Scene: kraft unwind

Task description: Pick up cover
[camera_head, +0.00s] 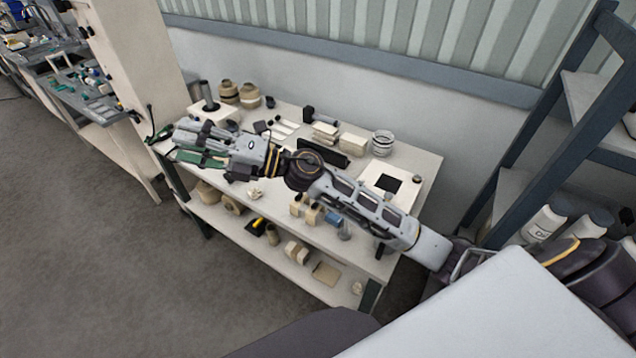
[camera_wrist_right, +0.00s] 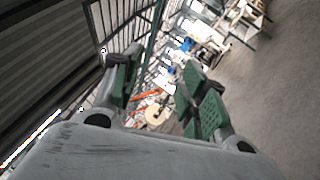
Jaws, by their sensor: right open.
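My right gripper (camera_head: 182,146) reaches over the left end of the white workbench (camera_head: 425,172). It is open and empty; its green-padded fingers stand apart in the right wrist view (camera_wrist_right: 158,85). I cannot tell for sure which item is the cover. A pale flat plate with a black square (camera_head: 370,172) lies at the bench's right end, behind my right forearm and apart from the gripper. The gripper and arm hide part of the bench top. My left gripper does not show.
Tan spools (camera_head: 249,96), pale boxes (camera_head: 352,140) and a stack of white rings (camera_head: 382,142) stand along the bench's back. The lower shelf (camera_head: 330,251) holds several parts. A dark rack (camera_head: 540,110) stands at right. The floor (camera_head: 90,250) at left is clear.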

